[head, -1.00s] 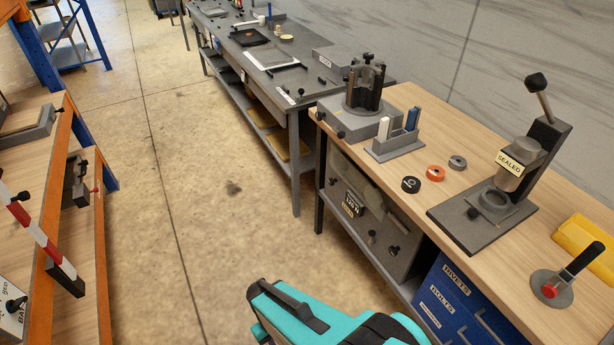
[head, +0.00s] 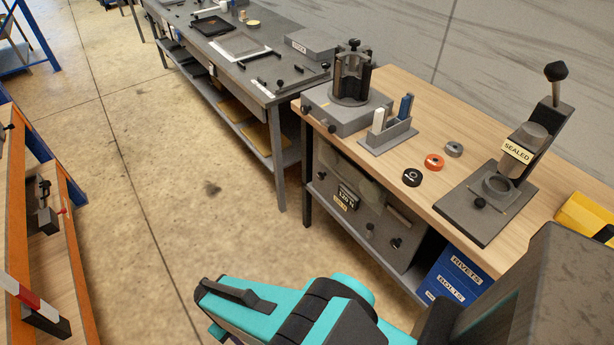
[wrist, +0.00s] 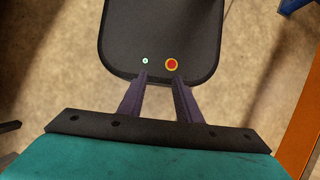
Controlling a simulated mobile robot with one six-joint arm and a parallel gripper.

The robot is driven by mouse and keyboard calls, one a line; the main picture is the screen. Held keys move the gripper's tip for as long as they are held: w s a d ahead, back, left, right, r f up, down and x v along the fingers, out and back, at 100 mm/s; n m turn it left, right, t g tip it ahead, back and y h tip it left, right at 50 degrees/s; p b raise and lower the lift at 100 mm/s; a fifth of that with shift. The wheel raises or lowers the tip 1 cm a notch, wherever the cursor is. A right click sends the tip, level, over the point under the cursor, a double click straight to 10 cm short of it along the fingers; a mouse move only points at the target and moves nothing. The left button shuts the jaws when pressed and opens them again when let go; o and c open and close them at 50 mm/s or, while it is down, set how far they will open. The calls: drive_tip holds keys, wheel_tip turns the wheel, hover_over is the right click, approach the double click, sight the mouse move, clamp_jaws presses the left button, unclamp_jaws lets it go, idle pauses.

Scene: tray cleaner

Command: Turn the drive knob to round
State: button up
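I cannot tell which knob is the drive knob; no label naming it is legible. Small black knobs sit on the front of the grey fixture (head: 345,112) at the right bench's far end. More dark knobs sit on the grey panel (head: 352,205) under that bench, beside a small label. In the wrist view my gripper (wrist: 161,74) has its two dark fingers apart with nothing between them. It points down over a dark rounded plate with a red button, probably part of my base. In the head view my teal arm crosses the bottom; the fingertips are not discernible there.
The wooden bench (head: 440,110) also holds a lever press (head: 480,215) marked SEALED, several rings and a holder (head: 388,137). A grey bench (head: 262,90) stands beyond it. Orange shelving (head: 80,290) stands at left. The concrete floor (head: 170,190) between is clear.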

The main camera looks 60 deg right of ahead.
drive_tip(key=shift+d, duration=0.1)
drive_tip(key=o, duration=0.5)
drive_tip(key=shift+d+f, duration=0.1)
drive_tip(key=w+d+f+n+t+h+b, duration=0.1)
drive_tip(key=w+d+f+n+h+b, duration=0.3)
drive_tip(key=w+d+b, duration=0.65)
drive_tip(key=w+d+f+n+t+h+b, duration=0.1)
drive_tip(key=w+d+f+n+h+b, duration=0.2)
drive_tip(key=w+d+f+b, duration=0.7)
drive_tip(key=w+d+r+n+h+b, duration=0.1)
drive_tip(key=w+d+r+h+b, duration=0.15)
drive_tip(key=d+r+b, duration=0.6)
drive_tip(key=w+d+r+n+h+b, duration=0.1)
drive_tip(key=d+h+b, duration=0.35)
drive_tip(key=d, duration=0.85)
drive_tip(key=d+r+n+g+h+b, duration=0.2)
drive_tip(key=d+r+h+b, duration=0.1)
drive_tip(key=d+r+b, duration=0.6)
drive_tip(key=b+x, duration=0.3)
drive_tip(key=b, duration=0.1)
drive_tip(key=shift+d+r+b, duration=0.2)
drive_tip(key=shift+d+b, duration=0.05)
drive_tip(key=shift+b, duration=0.05)
